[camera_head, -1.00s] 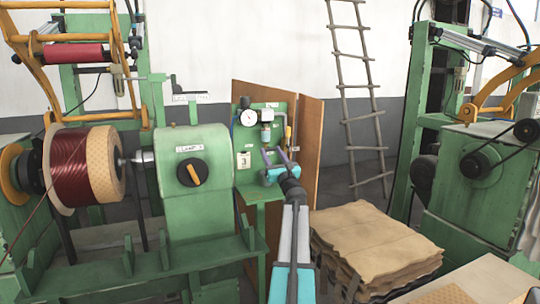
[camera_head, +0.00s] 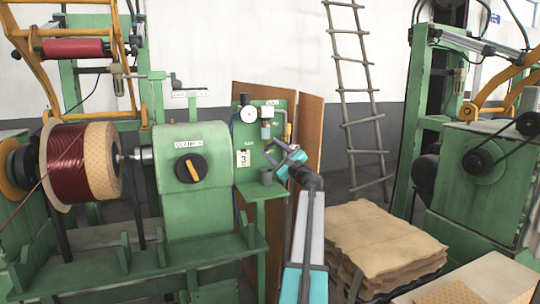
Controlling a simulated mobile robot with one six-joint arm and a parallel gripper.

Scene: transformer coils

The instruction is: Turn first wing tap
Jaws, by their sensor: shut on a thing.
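The green panel (camera_head: 245,118) stands right of the coil winding machine and carries a round white gauge (camera_head: 249,115), a filter unit (camera_head: 266,131) and pipework. My gripper (camera_head: 276,151) is at the panel's right part, below the filter unit. Its grey fingers are shut on a small part there. The fingers and teal gripper body cover most of that part; it is at the place of the wing tap, but its wing's angle cannot be told. My arm reaches up from the bottom centre.
A small dark cup (camera_head: 265,176) stands on the panel's shelf, just below my gripper. The green winding machine (camera_head: 205,218) is close on the left. A stack of brown sheets (camera_head: 385,235) lies to the right. A ladder (camera_head: 355,95) leans on the wall behind.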

